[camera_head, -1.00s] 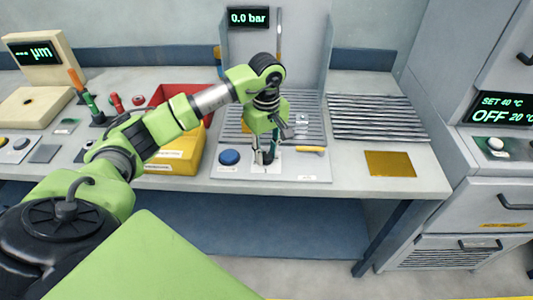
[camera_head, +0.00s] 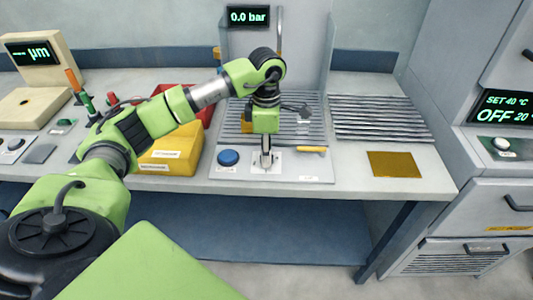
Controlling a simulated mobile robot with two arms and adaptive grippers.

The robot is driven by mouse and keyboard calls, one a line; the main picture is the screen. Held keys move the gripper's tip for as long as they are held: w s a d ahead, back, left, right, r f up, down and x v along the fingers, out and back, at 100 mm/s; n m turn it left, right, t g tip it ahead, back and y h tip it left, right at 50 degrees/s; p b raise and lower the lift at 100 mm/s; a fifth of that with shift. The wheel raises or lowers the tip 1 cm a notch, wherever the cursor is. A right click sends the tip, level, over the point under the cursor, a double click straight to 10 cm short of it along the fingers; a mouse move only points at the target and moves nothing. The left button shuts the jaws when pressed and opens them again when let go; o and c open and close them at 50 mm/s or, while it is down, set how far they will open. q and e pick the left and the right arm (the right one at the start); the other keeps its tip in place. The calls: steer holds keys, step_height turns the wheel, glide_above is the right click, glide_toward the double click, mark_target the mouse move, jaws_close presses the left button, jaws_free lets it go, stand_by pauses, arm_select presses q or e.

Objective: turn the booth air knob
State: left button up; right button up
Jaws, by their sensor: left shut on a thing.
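The booth air panel is a light grey plate (camera_head: 310,172) at the bench's front edge, below a display (camera_head: 248,17) reading 0.0 bar. My left gripper (camera_head: 266,164) points down over the small white square on this plate. Its fingers are close together, shut on the booth air knob, which they mostly hide. I cannot make out the knob's shape or how far it is turned. A round blue button (camera_head: 229,158) is just left of the gripper. My right gripper is not in view.
A yellow-handled tool (camera_head: 310,149) lies right of the gripper, by the slatted booth rack. A yellow bin (camera_head: 172,152) and a red bin (camera_head: 205,117) stand left. A second slatted rack (camera_head: 378,118) and gold plate (camera_head: 395,164) are on the right.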

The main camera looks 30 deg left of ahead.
arm_select(q)
steer(key=n, duration=0.6)
steer(key=shift+b, duration=0.35)
steer(key=n, duration=0.6)
stand_by(0.4)
steer(key=o, duration=1.1)
step_height(320, 180, up, 12)
steer(key=shift+r, duration=0.1)
